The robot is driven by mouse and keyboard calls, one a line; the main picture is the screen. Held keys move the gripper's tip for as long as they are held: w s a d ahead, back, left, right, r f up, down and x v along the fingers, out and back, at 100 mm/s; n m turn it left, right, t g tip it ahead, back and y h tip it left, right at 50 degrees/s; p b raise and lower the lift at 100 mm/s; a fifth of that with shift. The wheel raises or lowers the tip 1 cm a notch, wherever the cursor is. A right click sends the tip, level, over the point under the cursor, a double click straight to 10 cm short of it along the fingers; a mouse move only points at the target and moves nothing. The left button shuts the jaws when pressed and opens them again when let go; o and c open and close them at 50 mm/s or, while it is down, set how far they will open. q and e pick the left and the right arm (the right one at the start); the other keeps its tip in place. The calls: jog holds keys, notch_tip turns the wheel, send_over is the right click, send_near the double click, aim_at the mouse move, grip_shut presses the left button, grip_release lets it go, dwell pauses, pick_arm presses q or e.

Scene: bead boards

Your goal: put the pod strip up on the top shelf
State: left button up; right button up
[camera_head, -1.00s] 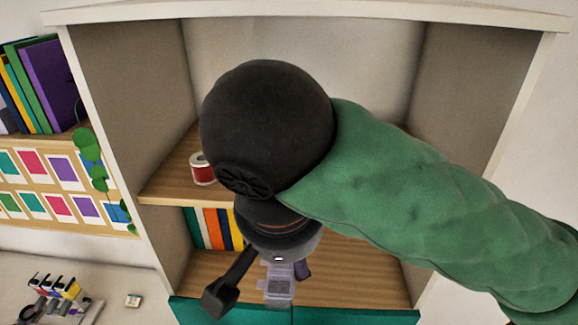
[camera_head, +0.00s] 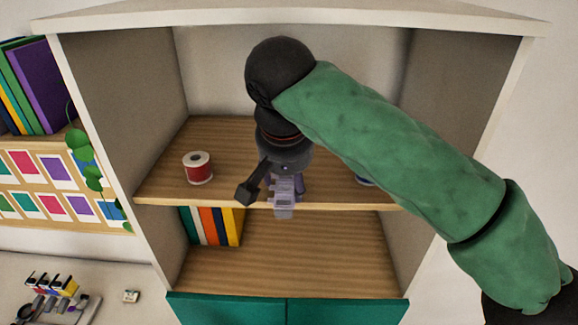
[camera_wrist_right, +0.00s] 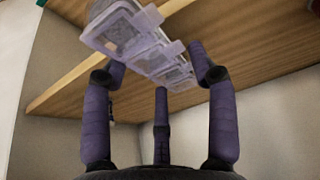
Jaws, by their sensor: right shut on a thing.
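The pod strip (camera_head: 284,197) is a row of clear lidded boxes. My right gripper (camera_head: 286,183) is shut on it in front of the upper shelf (camera_head: 225,150), around the height of that shelf's front edge. In the right wrist view the strip (camera_wrist_right: 135,38) sits between the purple fingers of the gripper (camera_wrist_right: 158,85), tilted, with the wooden underside of a shelf (camera_wrist_right: 255,90) behind it. I cannot tell whether the strip touches the shelf edge. My left gripper is not in view.
A red spool (camera_head: 197,168) stands on the upper shelf at the left. A blue-edged thing (camera_head: 364,181) is partly hidden behind my right arm. Books (camera_head: 212,226) stand at the left of the lower shelf (camera_head: 300,255), whose middle and right are bare. Green doors (camera_head: 330,311) lie below.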

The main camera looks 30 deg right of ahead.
jog(key=shift+w+d+p, duration=0.35)
jog(key=shift+w+d, duration=0.45)
jog(key=shift+w, duration=0.35)
jog(key=shift+w+d+f, duration=0.1)
jog(key=shift+w+f, duration=0.1)
jog(key=shift+f, duration=0.05)
jog(key=shift+s, duration=0.15)
jog(key=shift+f, duration=0.15)
jog(key=o, duration=1.3)
jog(key=shift+o, duration=0.2)
